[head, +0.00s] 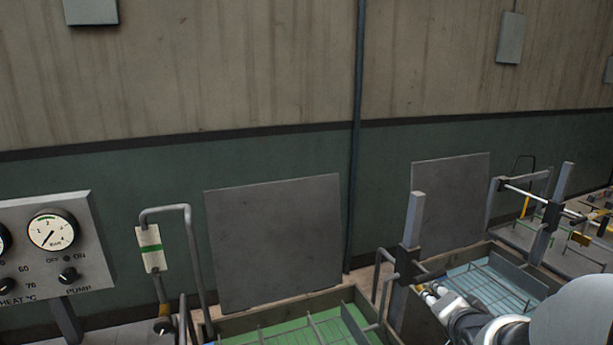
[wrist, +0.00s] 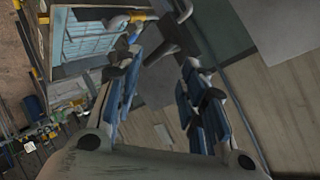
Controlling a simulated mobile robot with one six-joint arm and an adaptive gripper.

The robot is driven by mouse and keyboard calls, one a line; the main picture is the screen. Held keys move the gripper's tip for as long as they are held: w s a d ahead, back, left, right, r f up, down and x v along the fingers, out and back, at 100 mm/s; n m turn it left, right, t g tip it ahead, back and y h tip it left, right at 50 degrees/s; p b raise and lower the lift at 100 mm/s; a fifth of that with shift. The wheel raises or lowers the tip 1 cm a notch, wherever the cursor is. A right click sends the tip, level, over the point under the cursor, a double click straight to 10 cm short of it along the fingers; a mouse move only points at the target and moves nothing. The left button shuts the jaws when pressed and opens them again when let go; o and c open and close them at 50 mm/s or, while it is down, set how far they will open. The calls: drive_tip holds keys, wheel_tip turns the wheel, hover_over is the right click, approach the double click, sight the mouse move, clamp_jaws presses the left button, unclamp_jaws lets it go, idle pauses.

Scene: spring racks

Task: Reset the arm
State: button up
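My gripper (wrist: 160,72) shows in the wrist view with its two blue-padded fingers spread apart. I see nothing held between them. Past the fingers, the wall and a grey panel show at a steep tilt. In the head view my white and grey arm comes in at the lower right, in front of the blue tank (head: 487,283). The finger state is not clear in that view. The blue tank also shows in the wrist view (wrist: 88,42), at the upper left.
A green-bottomed tank (head: 257,321) stands at bottom centre. A control panel (head: 52,245) with a gauge is at the left, near a bent pipe (head: 190,235) with a tag. Grey posts and a rail (head: 535,200) rise around the blue tank. Grey panels (head: 272,243) stand against the wall.

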drive_tip(key=s+a+n+g+y+b, duration=0.1)
drive_tip(key=s+a+n+g, duration=0.2)
drive_tip(key=s, duration=1)
drive_tip(key=s+a+n+g+y+b, duration=0.1)
drive_tip(key=s+a+n+g, duration=0.3)
drive_tip(key=s+a+n, duration=0.4)
drive_tip(key=s+a+b, duration=0.1)
drive_tip(key=s+a, duration=0.2)
drive_tip(key=s, duration=0.3)
drive_tip(key=shift+s+a, duration=0.2)
drive_tip(key=shift+s, duration=0.1)
drive_tip(key=shift+d, duration=0.1)
